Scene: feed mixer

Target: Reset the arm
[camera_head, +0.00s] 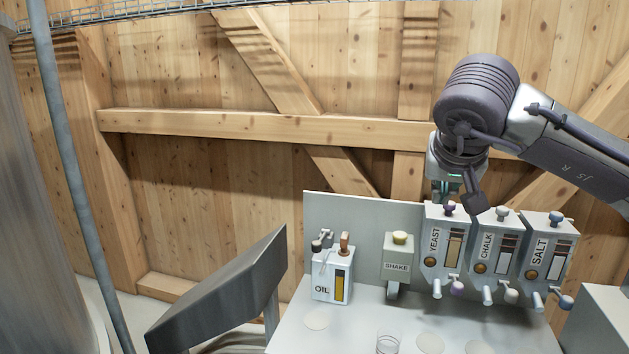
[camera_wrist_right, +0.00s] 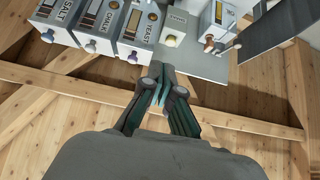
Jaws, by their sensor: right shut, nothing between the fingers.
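My right arm reaches in from the right in the head view. Its gripper (camera_head: 446,192) hangs fingers-down just above and behind the yeast dispenser (camera_head: 440,252), which hides the fingertips. In the right wrist view the gripper (camera_wrist_right: 160,72) is shut and empty, its two dark fingers together beside the back of the panel. I cannot tell whether it touches the panel. My left gripper is not in view.
The chalk (camera_head: 489,250) and salt (camera_head: 541,254) dispensers stand right of yeast. The shake unit (camera_head: 397,256) and oil dispenser (camera_head: 332,275) are left. A clear glass (camera_head: 389,343) stands in front. A grey slanted panel (camera_head: 222,295) is at left. Wooden walls stand behind.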

